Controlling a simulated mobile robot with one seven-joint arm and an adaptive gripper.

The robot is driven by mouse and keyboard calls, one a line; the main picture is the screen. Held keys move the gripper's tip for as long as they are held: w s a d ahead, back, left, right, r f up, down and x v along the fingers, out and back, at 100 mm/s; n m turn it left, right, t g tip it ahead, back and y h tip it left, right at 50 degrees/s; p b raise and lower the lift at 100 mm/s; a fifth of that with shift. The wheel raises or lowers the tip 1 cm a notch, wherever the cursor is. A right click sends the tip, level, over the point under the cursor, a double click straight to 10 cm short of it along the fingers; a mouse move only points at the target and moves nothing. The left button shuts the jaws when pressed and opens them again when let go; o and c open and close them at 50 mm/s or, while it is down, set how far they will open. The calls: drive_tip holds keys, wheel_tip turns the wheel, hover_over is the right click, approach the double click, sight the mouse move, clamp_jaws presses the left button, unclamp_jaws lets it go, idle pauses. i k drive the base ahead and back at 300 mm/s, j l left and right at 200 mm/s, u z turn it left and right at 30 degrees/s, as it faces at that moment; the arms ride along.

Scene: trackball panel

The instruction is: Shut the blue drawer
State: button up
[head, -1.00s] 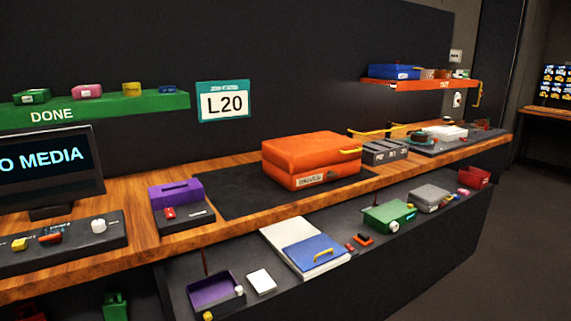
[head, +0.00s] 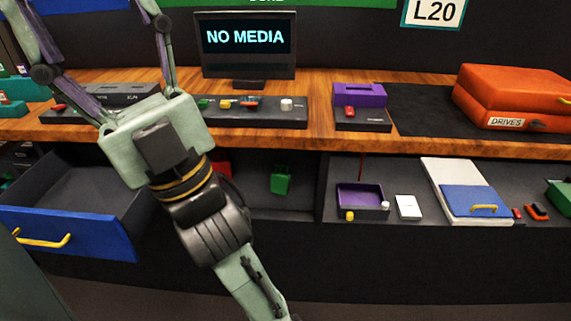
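The blue drawer (head: 95,234) is at the lower left, under the wooden counter, and stands pulled out. Its dark, empty-looking inside shows from above, and its front has a yellow handle (head: 45,241). My gripper (head: 98,42) is in the upper left, nearer to the camera than the counter. Its two fingers stand wide apart and point up, with nothing seen between them; their tips are cut off by the top edge.
The wooden counter (head: 322,130) runs above the drawer, with a monitor (head: 246,48), a purple box (head: 360,95) and an orange case (head: 515,95). A lower shelf on the right holds a purple tray (head: 360,196) and a blue panel (head: 470,200). A green item (head: 281,180) sits in an open bay.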

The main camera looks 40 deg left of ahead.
sight(73, 201)
drive_tip(key=u, duration=2.45)
drive_tip(key=k+j+z, duration=0.1)
drive_tip(key=j, duration=0.3)
drive_tip(key=k+j+z, duration=0.1)
drive_tip(key=j, duration=0.25)
